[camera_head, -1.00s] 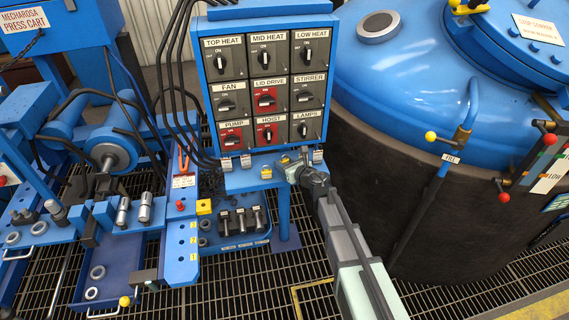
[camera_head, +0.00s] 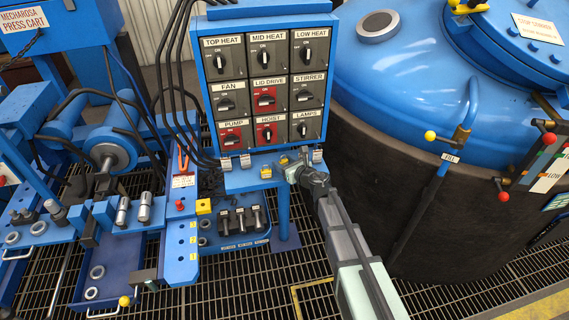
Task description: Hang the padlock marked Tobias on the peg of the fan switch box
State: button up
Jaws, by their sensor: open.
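The fan switch box (camera_head: 228,100) is a grey box with a black knob, in the left column of the middle row of the blue panel. I cannot make out its peg. Several small padlocks sit along the ledge below the panel: pale ones (camera_head: 226,164) at the left, a yellow one (camera_head: 266,173) in the middle, and more near the right end. Their names are too small to read, so I cannot tell which is Tobias. My gripper (camera_head: 293,168) is open at the right part of the ledge, close to a yellow padlock (camera_head: 284,160); its fingers partly hide that area.
Other switch boxes crowd around the fan box, with the lid drive box (camera_head: 265,98) to its right. Black cables (camera_head: 172,90) hang along the panel's left side. A blue cart (camera_head: 125,245) with tools is at left.

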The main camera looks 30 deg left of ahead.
jog(key=v, duration=1.2)
jog(key=w+d+f+m+t+h, duration=0.35)
jog(key=d+f+m, duration=0.25)
jog(key=d+m, duration=0.25)
jog(key=w+d+f+m+t+h, duration=0.25)
jog(key=w+d+f+m, duration=0.35)
jog(key=d, duration=0.4)
jog(key=s+d+f+m+g+h, duration=0.2)
jog(key=s+d+f+m+h, duration=0.2)
jog(key=d+f+m, duration=0.55)
jog(key=s+d+f+m+g+h, duration=0.25)
jog(key=d+f+m+h, duration=0.3)
jog(key=d, duration=0.65)
jog(key=s+d+f+m+g+h, duration=0.1)
jog(key=s+d+f+m+g, duration=0.3)
jog(key=s, duration=0.4)
jog(key=s+d+f+m+g, duration=0.2)
jog(key=s+d+f+m, duration=0.2)
jog(key=s+d+m, duration=0.3)
jog(key=s+f+m+g+y, duration=0.2)
jog(key=s+m+g, duration=0.6)
jog(key=s, duration=1.4)
jog(key=shift+s+a+f+m+y, duration=0.15)
jog(key=shift+s+a+m+y, duration=0.15)
jog(key=shift+m+y, duration=0.25)
